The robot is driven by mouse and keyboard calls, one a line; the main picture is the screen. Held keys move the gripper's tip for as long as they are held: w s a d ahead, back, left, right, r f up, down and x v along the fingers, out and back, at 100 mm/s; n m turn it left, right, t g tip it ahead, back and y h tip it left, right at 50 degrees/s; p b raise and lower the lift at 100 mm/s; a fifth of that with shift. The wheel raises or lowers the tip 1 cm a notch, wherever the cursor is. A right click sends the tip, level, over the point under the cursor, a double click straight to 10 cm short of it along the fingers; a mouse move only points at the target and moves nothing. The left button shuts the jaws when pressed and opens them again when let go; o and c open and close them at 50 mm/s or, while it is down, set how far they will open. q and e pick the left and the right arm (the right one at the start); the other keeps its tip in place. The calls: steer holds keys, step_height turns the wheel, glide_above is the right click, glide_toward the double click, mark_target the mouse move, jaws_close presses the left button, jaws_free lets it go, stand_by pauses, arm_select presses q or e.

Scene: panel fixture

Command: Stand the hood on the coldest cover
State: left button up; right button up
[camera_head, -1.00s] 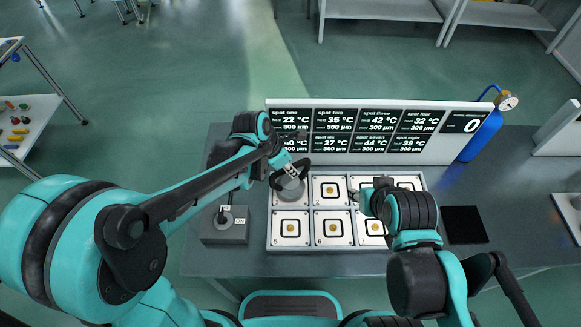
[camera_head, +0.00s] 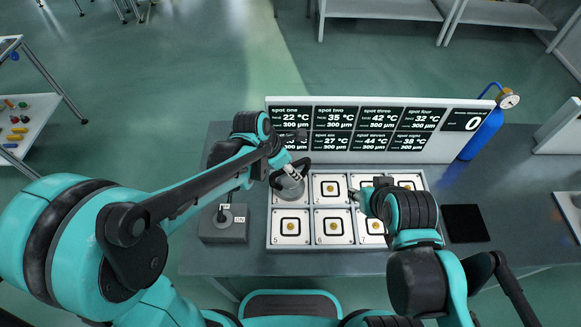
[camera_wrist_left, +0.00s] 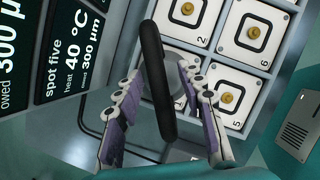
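The hood (camera_head: 290,188) is a grey round piece standing over the upper-left cover position, under spot one on the board. Spot one reads 22 °C, the lowest reading visible. My left gripper (camera_head: 289,174) is at the hood. In the left wrist view, its two fingers (camera_wrist_left: 160,100) are spread, with a black bar (camera_wrist_left: 152,60) between them and gaps on both sides; the grey hood behind is mostly hidden. Covers with brass knobs show beside it, marked 2, 5 (camera_wrist_left: 228,98) and 6 (camera_wrist_left: 252,32). My right gripper (camera_head: 358,195) is over the upper row, its fingers unclear.
The reading board (camera_head: 380,155) stands behind the cover tray (camera_head: 270,240). A grey switch box (camera_head: 224,228) is left of the tray. A black pad (camera_head: 465,224) and a blue cylinder with gauge (camera_head: 482,135) are on the right.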

arm_select(q)
steer(key=v, duration=1.2)
steer(key=shift+s, duration=0.1)
steer(key=s+a+f+m+t+y, duration=0.1)
steer(key=s+a+m, duration=0.4)
steer(key=m, duration=0.7)
steer(key=s+a+f+m+t+y, duration=0.1)
steer(key=s+a+m+t, duration=0.3)
steer(key=a+m, duration=0.5)
steer(key=s+m+y, duration=0.1)
steer(key=m, duration=0.2)
steer(key=shift+f+y, duration=0.3)
steer(key=shift+y, duration=0.1)
